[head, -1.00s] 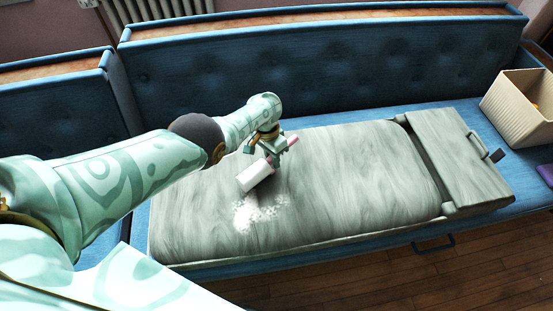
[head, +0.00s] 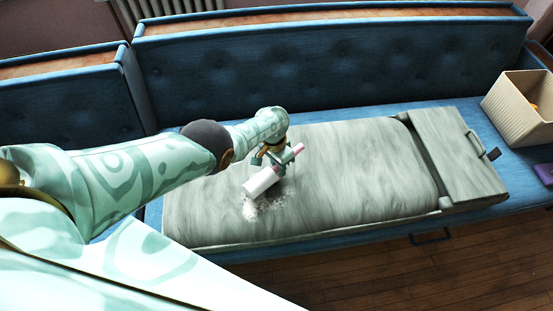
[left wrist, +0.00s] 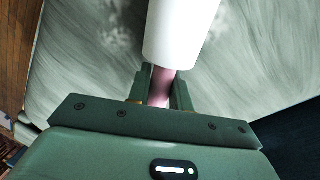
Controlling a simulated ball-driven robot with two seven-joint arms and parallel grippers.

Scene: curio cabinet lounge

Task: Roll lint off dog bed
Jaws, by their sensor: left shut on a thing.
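A grey, fur-textured dog bed (head: 350,175) lies along the blue bench seat. My left gripper (head: 278,163) is shut on the pink handle of a lint roller (head: 262,181), over the left part of the bed. The roller's white cylinder points down and left, at the upper edge of a patch of white lint (head: 265,208). I cannot tell whether the cylinder touches the bed. In the left wrist view the pink handle sits between the fingers, and the white cylinder (left wrist: 180,28) hides part of the bed. Pale lint flecks (left wrist: 118,25) show beside it. My right gripper is not in view.
The blue tufted backrest (head: 340,65) rises behind the bed. A cream bin (head: 517,108) and a purple item (head: 545,173) are at the right end of the bench. Wooden floor (head: 400,275) lies in front.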

